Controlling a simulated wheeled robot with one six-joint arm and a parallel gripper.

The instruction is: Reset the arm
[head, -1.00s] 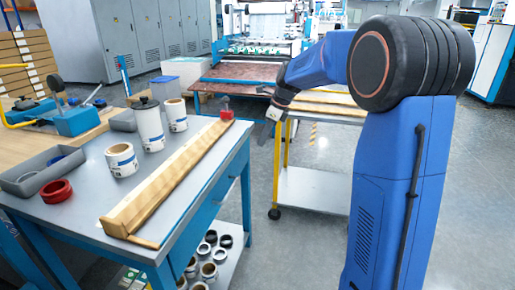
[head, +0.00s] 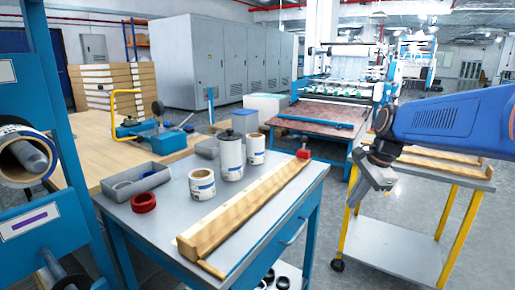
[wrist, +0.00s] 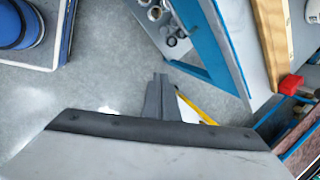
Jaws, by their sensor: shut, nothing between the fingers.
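My blue arm (head: 455,122) reaches in from the right in the head view. My gripper (head: 372,192) hangs at its end, pointing down, in front of the yellow-legged cart and right of the blue-framed table. In the wrist view my gripper's dark fingers (wrist: 159,90) are together with nothing between them. Grey floor lies beneath them, and the blue table's corner is to the upper right.
The table (head: 165,215) holds a long wooden bar (head: 245,205), white rolls (head: 201,184), a red ring (head: 143,202) and a grey tray (head: 125,187). A blue rack with a roll (head: 25,158) stands close left. The cart (head: 395,250) stands right.

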